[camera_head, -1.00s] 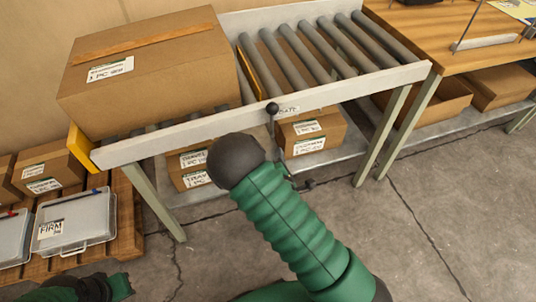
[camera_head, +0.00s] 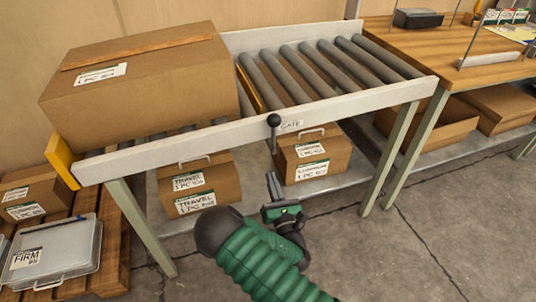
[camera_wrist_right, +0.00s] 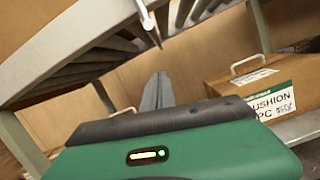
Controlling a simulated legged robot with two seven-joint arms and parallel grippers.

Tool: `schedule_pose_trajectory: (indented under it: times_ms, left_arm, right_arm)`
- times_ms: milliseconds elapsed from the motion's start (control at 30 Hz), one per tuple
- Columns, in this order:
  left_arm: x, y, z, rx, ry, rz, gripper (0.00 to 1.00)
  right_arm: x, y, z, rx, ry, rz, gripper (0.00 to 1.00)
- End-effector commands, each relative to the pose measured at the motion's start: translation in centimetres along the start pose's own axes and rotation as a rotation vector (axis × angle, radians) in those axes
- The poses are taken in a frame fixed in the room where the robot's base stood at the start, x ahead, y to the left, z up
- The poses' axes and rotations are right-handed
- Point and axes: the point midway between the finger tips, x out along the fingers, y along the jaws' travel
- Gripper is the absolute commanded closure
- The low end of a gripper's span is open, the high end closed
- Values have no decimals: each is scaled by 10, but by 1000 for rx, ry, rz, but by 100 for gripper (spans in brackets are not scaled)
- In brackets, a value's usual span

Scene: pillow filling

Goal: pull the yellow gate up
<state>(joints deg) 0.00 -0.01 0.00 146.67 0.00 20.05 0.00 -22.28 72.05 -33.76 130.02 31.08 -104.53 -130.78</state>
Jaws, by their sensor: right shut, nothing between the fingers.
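The yellow gate (camera_head: 254,85) is a narrow bar across the roller conveyor, just right of the large box, and looks low between the rollers. A black-knobbed lever (camera_head: 274,120) stands at the conveyor's front rail beside a GATE label (camera_head: 290,125). My right gripper (camera_head: 273,184) is below and in front of the lever, apart from it, with its fingers together and empty. In the right wrist view the shut fingers (camera_wrist_right: 157,90) point under the conveyor, and a thin rod hangs above them. My left gripper is out of view.
A large cardboard box (camera_head: 140,90) rests on the conveyor's left part against a yellow end plate (camera_head: 61,160). The rollers (camera_head: 330,68) right of the gate are empty. The white front rail (camera_head: 350,108) is above my gripper. Labelled boxes (camera_head: 312,160) sit on the shelf below.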

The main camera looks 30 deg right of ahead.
Motion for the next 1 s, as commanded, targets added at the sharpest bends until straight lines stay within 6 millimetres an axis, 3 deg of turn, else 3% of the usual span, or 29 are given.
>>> schedule_pose_trajectory:
  times_ms: [333, 533, 1000]
  left_arm:
    - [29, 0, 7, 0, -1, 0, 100]
    - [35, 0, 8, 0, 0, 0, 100]
    - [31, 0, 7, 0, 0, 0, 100]
  right_arm:
    - [74, -1, 1, 2, -5, 0, 100]
    - [79, 0, 32, 3, -2, -1, 100]
    - [81, 0, 42, 1, 1, -1, 100]
